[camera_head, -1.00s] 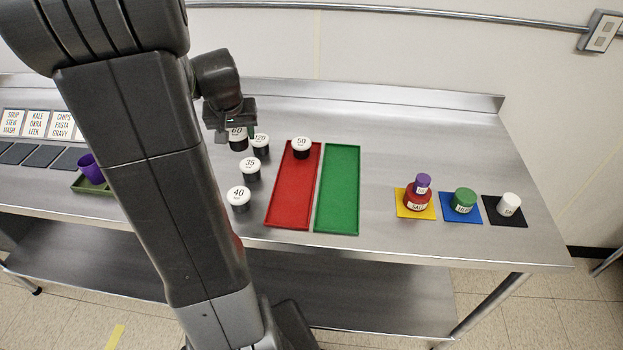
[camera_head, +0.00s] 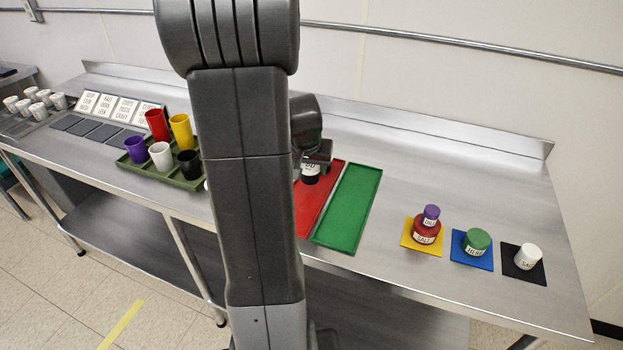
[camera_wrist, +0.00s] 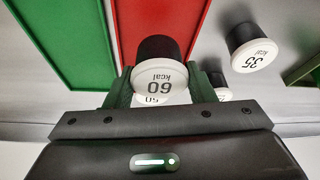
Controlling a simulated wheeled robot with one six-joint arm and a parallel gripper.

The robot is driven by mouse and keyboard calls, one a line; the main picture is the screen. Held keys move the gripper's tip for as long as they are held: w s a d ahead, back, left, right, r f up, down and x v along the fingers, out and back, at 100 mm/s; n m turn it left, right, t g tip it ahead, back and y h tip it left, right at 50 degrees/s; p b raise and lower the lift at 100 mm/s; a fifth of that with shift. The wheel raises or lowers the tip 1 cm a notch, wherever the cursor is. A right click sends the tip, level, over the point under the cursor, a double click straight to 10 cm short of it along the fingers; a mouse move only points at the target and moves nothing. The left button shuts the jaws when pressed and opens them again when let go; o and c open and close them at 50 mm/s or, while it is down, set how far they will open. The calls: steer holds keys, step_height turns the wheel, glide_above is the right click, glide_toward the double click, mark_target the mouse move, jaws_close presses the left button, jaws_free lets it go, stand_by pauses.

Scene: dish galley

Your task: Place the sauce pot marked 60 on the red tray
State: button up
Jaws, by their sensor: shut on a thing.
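My gripper (camera_wrist: 162,92) is shut on the sauce pot marked 60 (camera_wrist: 160,76), a dark pot with a white lid, which sits between the fingers in the wrist view. In the head view my gripper (camera_head: 318,153) and a dark pot (camera_head: 310,177) are at the far part of the red tray (camera_head: 318,203), partly behind my arm. The red tray also fills the top middle of the wrist view (camera_wrist: 185,20). I cannot tell whether the held pot touches the tray.
The green tray (camera_head: 348,208) lies empty right of the red one. The pot marked 35 (camera_wrist: 250,48) stands beside the red tray, with another white lid (camera_wrist: 223,95) near it. Jars (camera_head: 477,240) on coloured mats stand at right; a green cup tray (camera_head: 160,172) is at left.

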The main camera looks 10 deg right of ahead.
mark_target(310, 178)
steer(key=shift+f, duration=1.8)
steer(key=shift+f, duration=0.1)
steer(key=shift+f+b, duration=0.15)
steer(key=shift+b, duration=0.15)
steer(key=o, duration=1)
steer(key=shift+r, duration=0.2)
steer(key=shift+s+r+p, duration=0.1)
steer(key=shift+r+p, duration=0.2)
steer(key=shift+r, duration=0.2)
steer(key=v, duration=1.1)
steer(key=shift+s+r, duration=0.1)
